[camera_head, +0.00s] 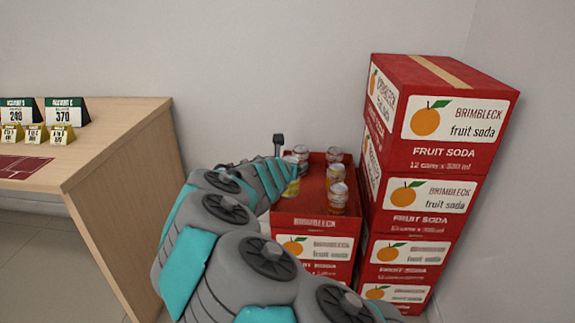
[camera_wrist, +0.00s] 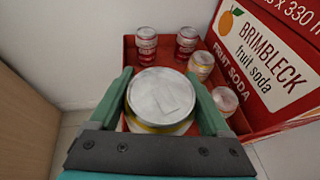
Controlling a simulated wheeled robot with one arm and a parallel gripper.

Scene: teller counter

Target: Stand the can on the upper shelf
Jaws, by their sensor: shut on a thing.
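In the wrist view my gripper (camera_wrist: 160,78) is shut on a can (camera_wrist: 160,98) with a pale silver top and a yellow band low on its side. The two green fingers press on opposite sides of it. In the head view the held can (camera_head: 292,187) shows partly behind my arm, at the left side of an open red box. Whether its base touches the box floor cannot be told. No upper shelf is in view.
The open red box (camera_head: 313,223) holds several other cans, one at its front right (camera_head: 338,199). A tall stack of red fruit soda boxes (camera_head: 420,160) stands close on the right. A wooden counter (camera_head: 120,150) with price signs (camera_head: 66,111) is on the left. A wall is behind.

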